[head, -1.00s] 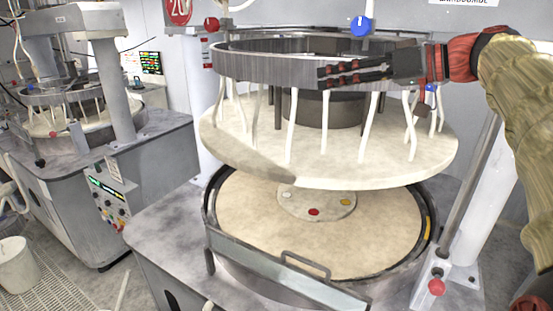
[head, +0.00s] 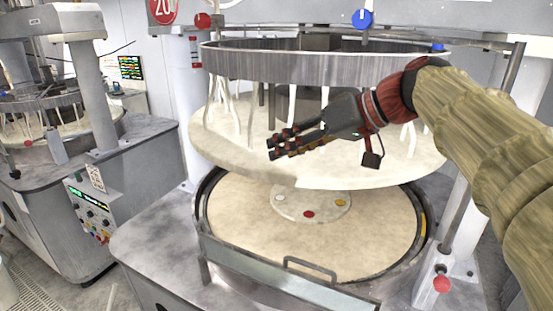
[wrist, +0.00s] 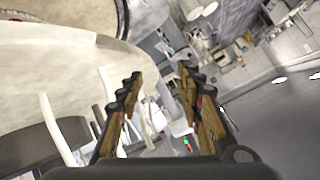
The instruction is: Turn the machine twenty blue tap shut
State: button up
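The blue tap (head: 362,19) is a round blue knob with a pale upright mark. It sits on the machine's upper beam (head: 290,14), at the top of the head view. A red sign reading 20 (head: 163,9) hangs at its upper left. My gripper (head: 270,147) is well below and left of the tap, in front of the raised upper platen, with its fingers pointing left. In the wrist view my gripper (wrist: 159,75) has its two fingers apart with nothing between them. The blue tap is not visible in the wrist view.
A red tap (head: 202,20) is on the beam's left. A metal ring (head: 320,68) and pale hoses are above the upper platen (head: 225,155). The lower platen (head: 245,220) lies beneath. A smaller blue part (head: 438,46) is at right. Another machine (head: 130,185) stands left.

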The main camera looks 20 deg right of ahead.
jog(key=shift+s+a+f, duration=0.15)
jog(key=shift+a+f, duration=0.15)
jog(key=shift+f, duration=0.2)
jog(key=shift+s+a+f, duration=0.1)
jog(key=shift+a+f, duration=0.15)
jog(key=shift+f, duration=0.2)
jog(key=shift+m, duration=0.3)
jog(key=s+d+f+m+g+h+b, duration=0.1)
jog(key=s+d+f+m+h, duration=0.15)
jog(key=f, duration=0.55)
jog(key=s+d+f+m+g+h, duration=0.1)
jog(key=s+d+f+m+h, duration=0.15)
jog(key=f, duration=0.55)
jog(key=s+a+f+n+h+b, duration=0.1)
jog(key=s+a+f+b, duration=0.1)
jog(key=s+f, duration=0.5)
jog(key=s+a+f+n+h+b, duration=0.1)
jog(key=s+a+f+n+b, duration=0.1)
jog(key=s+f, duration=0.5)
jog(key=shift+s+a+f+g+b, duration=0.35)
jog(key=shift+a+f+b, duration=0.2)
jog(key=shift+a+f, duration=0.65)
